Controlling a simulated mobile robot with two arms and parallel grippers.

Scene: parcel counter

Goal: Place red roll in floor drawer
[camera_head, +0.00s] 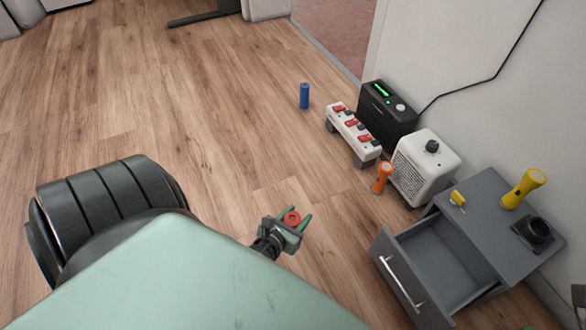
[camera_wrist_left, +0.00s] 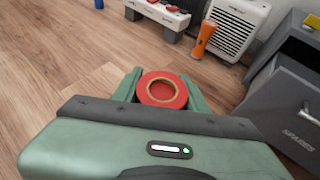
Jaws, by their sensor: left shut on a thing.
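The red roll (camera_head: 292,217) is held between the fingers of my left gripper (camera_head: 294,220), above the wood floor. In the left wrist view the red roll (camera_wrist_left: 161,89) shows as a ring with a tan core, and the green fingers of my left gripper (camera_wrist_left: 162,92) are shut on its sides. The grey floor drawer (camera_head: 398,278) is pulled open, to the right of the gripper and apart from it. Its visible inside looks empty. The drawer front (camera_wrist_left: 285,113) shows at the right of the left wrist view. My right gripper is in neither view.
A yellow flashlight (camera_head: 524,188), a small yellow item (camera_head: 458,199) and a black item (camera_head: 533,233) are on the grey cabinet (camera_head: 490,215). A white heater (camera_head: 426,165), orange flashlight (camera_head: 383,177), power strip (camera_head: 352,134), black box (camera_head: 387,108) and blue cylinder (camera_head: 304,96) stand behind. Floor at left is clear.

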